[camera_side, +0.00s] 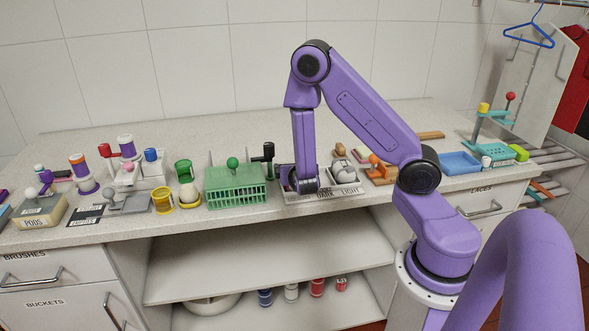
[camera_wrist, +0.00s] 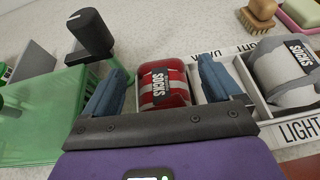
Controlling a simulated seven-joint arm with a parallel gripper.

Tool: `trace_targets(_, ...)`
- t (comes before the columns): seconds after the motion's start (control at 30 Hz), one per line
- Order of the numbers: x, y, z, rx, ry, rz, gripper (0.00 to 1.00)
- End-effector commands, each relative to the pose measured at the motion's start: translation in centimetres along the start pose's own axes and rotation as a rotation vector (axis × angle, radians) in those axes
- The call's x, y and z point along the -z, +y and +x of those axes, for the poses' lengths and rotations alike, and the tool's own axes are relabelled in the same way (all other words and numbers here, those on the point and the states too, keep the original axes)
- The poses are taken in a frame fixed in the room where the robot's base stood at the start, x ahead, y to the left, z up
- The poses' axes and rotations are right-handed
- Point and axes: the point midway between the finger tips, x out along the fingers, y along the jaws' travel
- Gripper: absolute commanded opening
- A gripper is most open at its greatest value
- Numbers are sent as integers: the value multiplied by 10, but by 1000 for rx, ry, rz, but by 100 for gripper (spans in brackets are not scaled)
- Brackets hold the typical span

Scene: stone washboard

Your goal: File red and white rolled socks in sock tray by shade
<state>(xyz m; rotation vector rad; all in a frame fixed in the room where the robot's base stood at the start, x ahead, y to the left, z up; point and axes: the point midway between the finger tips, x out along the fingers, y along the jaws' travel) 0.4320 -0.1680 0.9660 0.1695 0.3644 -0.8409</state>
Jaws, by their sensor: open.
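The sock tray (camera_side: 322,197) is white, with DARK and LIGHT labels on its front. In the wrist view a red rolled sock (camera_wrist: 166,78) with pale stripes and a SOCKS band lies in the left, dark compartment. A whitish-grey rolled sock (camera_wrist: 275,78) with a SOCKS band lies in the light compartment; it also shows in the side view (camera_side: 343,169). My gripper (camera_wrist: 162,75) is open and low over the tray, one blue finger on each side of the red sock. In the side view my gripper hides the red sock.
A green basket (camera_side: 236,188) and a black-topped handle (camera_wrist: 90,32) stand close on the left. A wooden brush (camera_wrist: 258,14) and soap blocks lie behind on the right. Several coloured rolls (camera_side: 317,288) stand on the lower shelf.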

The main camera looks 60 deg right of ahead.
Motion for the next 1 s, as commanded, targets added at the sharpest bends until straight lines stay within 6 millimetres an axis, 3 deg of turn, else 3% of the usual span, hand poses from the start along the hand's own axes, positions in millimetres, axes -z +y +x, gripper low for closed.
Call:
trace_targets(0.17,0,1,-9,-3,1,-2,91)
trace_targets(0.3,0,2,-32,-7,0,-3,91)
trace_targets(1.0,0,1,-110,-5,-1,1,91)
